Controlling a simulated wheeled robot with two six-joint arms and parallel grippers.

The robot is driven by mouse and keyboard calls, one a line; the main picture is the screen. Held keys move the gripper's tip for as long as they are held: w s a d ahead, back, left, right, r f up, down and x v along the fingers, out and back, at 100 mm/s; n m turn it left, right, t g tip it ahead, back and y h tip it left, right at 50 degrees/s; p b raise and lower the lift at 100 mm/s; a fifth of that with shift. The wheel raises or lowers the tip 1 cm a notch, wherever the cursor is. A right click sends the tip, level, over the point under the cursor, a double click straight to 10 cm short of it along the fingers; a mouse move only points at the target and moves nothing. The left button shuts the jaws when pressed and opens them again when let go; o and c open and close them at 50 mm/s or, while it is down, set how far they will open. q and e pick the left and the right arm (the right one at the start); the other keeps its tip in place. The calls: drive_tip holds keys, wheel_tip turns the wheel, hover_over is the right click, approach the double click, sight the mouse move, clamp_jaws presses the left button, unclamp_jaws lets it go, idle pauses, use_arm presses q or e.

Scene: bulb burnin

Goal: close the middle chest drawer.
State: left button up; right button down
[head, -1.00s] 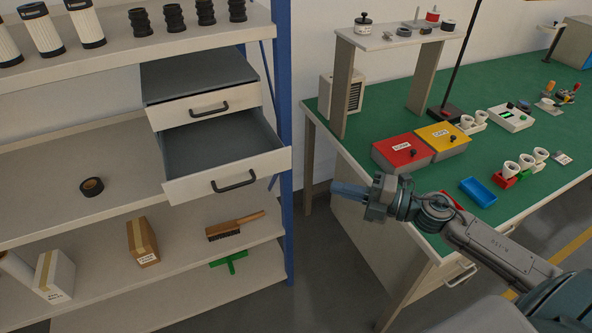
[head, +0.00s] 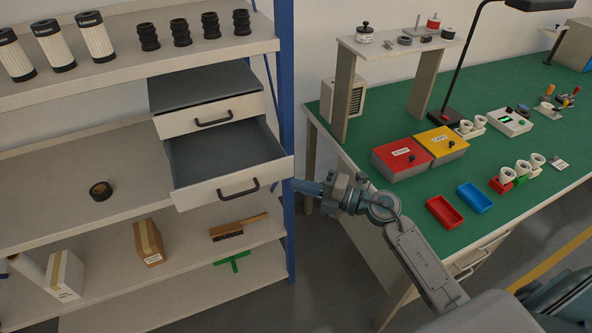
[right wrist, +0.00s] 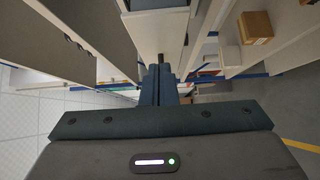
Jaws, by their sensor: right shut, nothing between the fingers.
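The chest on the rack shows two drawer fronts in the head view. The upper drawer (head: 240,112) has a black handle and a grey top or interior above its front. The lower drawer (head: 200,194) is pulled well out, its grey interior visible. I cannot tell which is the middle one, as anything beneath is hidden. My right gripper (head: 296,185) is shut and empty, just right of the lower drawer's front right corner, and I cannot tell if it touches. In the right wrist view the shut fingers (right wrist: 158,84) point toward pale panels. My left gripper is out of view.
A blue rack post (head: 285,100) stands beside the chest. The shelf below holds a small box (head: 149,243) and a brush (head: 238,227). The green workbench (head: 375,215) to the right carries red and yellow boxes and small trays. Floor shows between rack and bench.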

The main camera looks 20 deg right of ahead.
sight(271, 137)
drive_tip(key=w, duration=0.2)
drive_tip(key=shift+w+r+p, duration=0.15)
drive_tip(key=shift+w+p, duration=0.2)
drive_tip(key=shift+w, duration=0.6)
drive_tip(key=w, duration=0.5)
drive_tip(key=w+b, duration=0.1)
drive_tip(key=w, duration=0.5)
drive_tip(key=w+b, duration=0.1)
drive_tip(key=w, duration=0.4)
drive_tip(key=shift+w+a, duration=0.15)
drive_tip(key=shift+a, duration=0.15)
drive_tip(key=shift+d+f, duration=0.1)
drive_tip(key=shift+f, duration=0.1)
